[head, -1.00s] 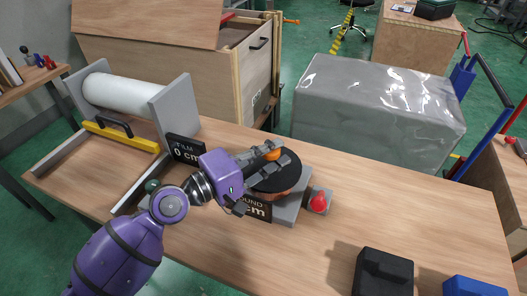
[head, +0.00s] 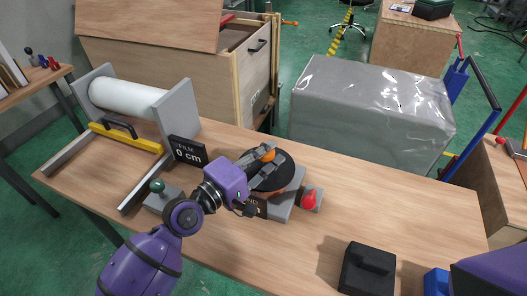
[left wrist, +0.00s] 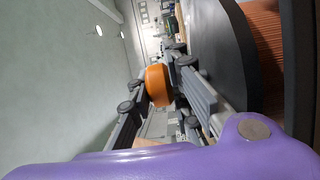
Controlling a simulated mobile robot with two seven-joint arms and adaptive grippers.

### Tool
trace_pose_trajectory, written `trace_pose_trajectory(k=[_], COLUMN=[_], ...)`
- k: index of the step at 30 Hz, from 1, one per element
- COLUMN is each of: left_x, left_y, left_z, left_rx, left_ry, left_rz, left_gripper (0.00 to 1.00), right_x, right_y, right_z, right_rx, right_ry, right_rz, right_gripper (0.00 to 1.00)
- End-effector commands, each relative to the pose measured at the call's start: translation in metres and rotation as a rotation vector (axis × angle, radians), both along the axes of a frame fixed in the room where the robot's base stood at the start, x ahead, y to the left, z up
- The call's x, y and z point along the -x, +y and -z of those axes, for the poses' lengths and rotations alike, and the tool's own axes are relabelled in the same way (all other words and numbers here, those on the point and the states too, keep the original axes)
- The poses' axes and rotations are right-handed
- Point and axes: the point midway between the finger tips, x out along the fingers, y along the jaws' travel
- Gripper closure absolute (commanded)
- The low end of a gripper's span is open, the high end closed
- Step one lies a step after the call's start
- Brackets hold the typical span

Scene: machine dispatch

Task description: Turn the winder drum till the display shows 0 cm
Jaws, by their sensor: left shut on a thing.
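The winder drum (head: 277,171) is a dark disc with a reddish-brown wound side, on a grey base (head: 282,208) on the wooden table. An orange knob (head: 267,154) stands on its top. My left gripper (head: 262,158) is shut on this knob, reaching over the drum from the left. In the left wrist view the knob (left wrist: 158,85) sits between the fingers, with the dark disc at right. The black wound display (head: 252,207) is mostly covered by my gripper; its number is hidden. A separate film display (head: 188,152) reads 0 cm. My right gripper is out of view.
A red button (head: 309,197) is right of the drum. A black block (head: 368,269) lies at front right.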

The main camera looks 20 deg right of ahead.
Motion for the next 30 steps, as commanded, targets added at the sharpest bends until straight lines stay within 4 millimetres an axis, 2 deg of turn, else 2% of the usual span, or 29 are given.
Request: trace_pose_trajectory(k=[1, 4, 12, 16, 30], left_x=[-0.003, -0.003, -0.001, 0.003, 0.051], left_y=[0.002, 0.002, 0.001, 0.008, 0.086], left_z=[-0.008, -0.008, -0.004, -0.003, -0.004], left_rx=[0.009, 0.009, 0.004, 0.004, 0.002], left_ry=[-0.014, -0.012, -0.006, -0.005, -0.006], left_rz=[-0.007, -0.007, -0.003, -0.002, -0.004], left_gripper=[0.8, 0.66, 0.66, 0.66, 0.66], right_x=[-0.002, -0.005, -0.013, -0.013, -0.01], right_y=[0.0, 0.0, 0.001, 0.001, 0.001], right_z=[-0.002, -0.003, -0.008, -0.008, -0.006], right_rx=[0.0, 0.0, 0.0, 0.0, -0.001], right_ry=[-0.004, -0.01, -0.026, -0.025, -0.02], right_rz=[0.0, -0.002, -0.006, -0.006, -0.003], right_gripper=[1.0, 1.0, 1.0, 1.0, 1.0])
